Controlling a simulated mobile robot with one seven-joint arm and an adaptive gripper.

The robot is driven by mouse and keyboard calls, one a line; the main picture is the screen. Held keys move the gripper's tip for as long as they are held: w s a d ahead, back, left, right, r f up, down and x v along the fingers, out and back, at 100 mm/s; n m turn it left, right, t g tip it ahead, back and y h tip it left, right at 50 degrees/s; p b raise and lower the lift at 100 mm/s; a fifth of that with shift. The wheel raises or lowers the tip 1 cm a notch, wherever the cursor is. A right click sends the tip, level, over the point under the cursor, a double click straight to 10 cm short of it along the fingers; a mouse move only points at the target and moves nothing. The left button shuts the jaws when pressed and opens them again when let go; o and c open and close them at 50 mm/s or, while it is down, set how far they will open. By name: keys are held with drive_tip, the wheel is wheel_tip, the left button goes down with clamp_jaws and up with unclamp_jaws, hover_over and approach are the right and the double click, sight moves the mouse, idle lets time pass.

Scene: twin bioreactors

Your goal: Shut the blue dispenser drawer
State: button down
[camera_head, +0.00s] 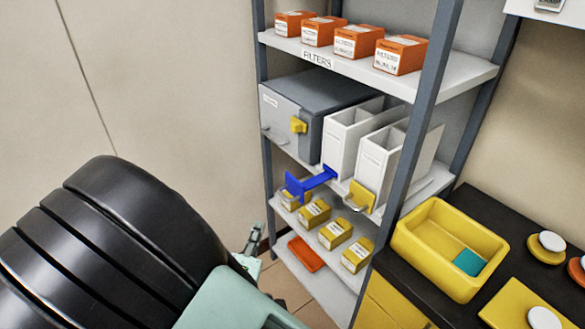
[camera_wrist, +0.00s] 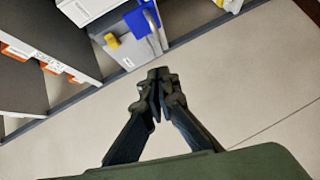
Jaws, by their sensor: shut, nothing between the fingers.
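The blue dispenser drawer (camera_head: 318,180) sticks out from the base of the left white dispenser (camera_head: 341,143), with its upright front plate standing clear of the dispenser. The drawer also shows at the top of the wrist view (camera_wrist: 139,22). My gripper (camera_wrist: 157,75) is shut and empty, its fingertips together over the floor below the drawer in the wrist picture. A gap shows between the fingertips and the drawer. In the head view, only a small part of what looks like my gripper shows low and left of the shelf, partly hidden by my arm.
Yellow boxes (camera_head: 335,234) sit on the shelf below, orange filter boxes (camera_head: 357,42) above. Open floor lies before the shelf.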

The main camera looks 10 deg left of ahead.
sight(315, 183)
drive_tip(key=shift+n, duration=0.3)
drive_tip(key=w+f, duration=0.1)
drive_tip(key=w, duration=0.7)
drive_tip(key=w+d+f, duration=0.1)
drive_tip(key=w, duration=0.3)
drive_tip(key=shift+w+d+f, duration=0.1)
drive_tip(key=shift+w+f, duration=0.1)
drive_tip(key=shift+f, duration=0.1)
drive_tip(key=w+d, duration=0.2)
drive_tip(key=w, duration=0.1)
drive_tip(key=w+d+b, duration=0.1)
drive_tip(key=w+d, duration=0.2)
drive_tip(key=w+d+b, duration=0.1)
drive_tip(key=w+d, duration=0.2)
drive_tip(key=shift+w+d+f, duration=0.1)
drive_tip(key=shift+w, duration=0.15)
drive_tip(key=shift+w+d+r, duration=0.1)
drive_tip(key=shift+d+r, duration=0.05)
drive_tip(key=shift+r, duration=0.05)
drive_tip(key=shift+d, duration=0.1)
